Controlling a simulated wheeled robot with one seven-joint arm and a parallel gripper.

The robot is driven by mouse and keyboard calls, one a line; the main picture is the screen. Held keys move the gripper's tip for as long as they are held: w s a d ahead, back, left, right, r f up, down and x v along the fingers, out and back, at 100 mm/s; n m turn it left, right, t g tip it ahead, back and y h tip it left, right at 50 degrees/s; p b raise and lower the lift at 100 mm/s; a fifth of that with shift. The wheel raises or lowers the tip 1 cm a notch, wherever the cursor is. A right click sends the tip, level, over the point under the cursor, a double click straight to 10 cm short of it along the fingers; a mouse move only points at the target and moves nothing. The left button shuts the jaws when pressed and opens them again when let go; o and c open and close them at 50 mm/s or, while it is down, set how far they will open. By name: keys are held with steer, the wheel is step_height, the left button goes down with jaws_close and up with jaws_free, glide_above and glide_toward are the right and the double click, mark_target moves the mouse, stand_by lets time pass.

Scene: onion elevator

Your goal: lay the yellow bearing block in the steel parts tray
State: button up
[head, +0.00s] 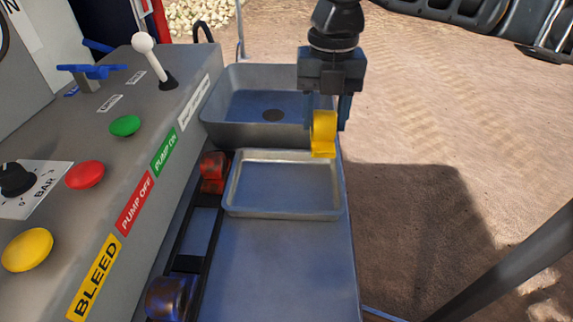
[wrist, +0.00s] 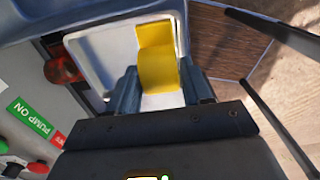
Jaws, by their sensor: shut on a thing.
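My gripper (head: 324,112) is shut on the yellow bearing block (head: 323,132) and holds it in the air. In the head view the block shows over the far right corner of the steel parts tray (head: 282,210), a shallow rectangular tray on the bench. In the wrist view the block (wrist: 158,72) sits between the two fingers, with the pale tray (wrist: 95,50) beneath and to its left. The tray's visible floor is empty. The exact height of the block above the tray is hard to tell.
A deeper grey basin (head: 225,125) with a dark drain stands just behind the tray. A control panel (head: 125,160) with buttons and a lever rises at the left. A red part (head: 213,170) lies in the gap beside the tray. The bench surface (head: 270,270) in front is clear.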

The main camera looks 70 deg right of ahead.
steer(key=shift+w+a+f, duration=0.8)
steer(key=shift+a+f, duration=0.15)
steer(key=shift+f, duration=0.45)
steer(key=shift+w+a+f, duration=0.85)
steer(key=shift+a+f, duration=0.05)
steer(key=shift+f, duration=0.5)
steer(key=shift+w+a+f, duration=0.8)
steer(key=shift+a+f, duration=0.15)
steer(key=shift+f, duration=0.45)
steer(key=shift+f, duration=0.2)
steer(key=o, duration=1.4)
step_height(320, 180, up, 12)
steer(key=shift+r+p, duration=0.2)
steer(key=shift+p, duration=0.35)
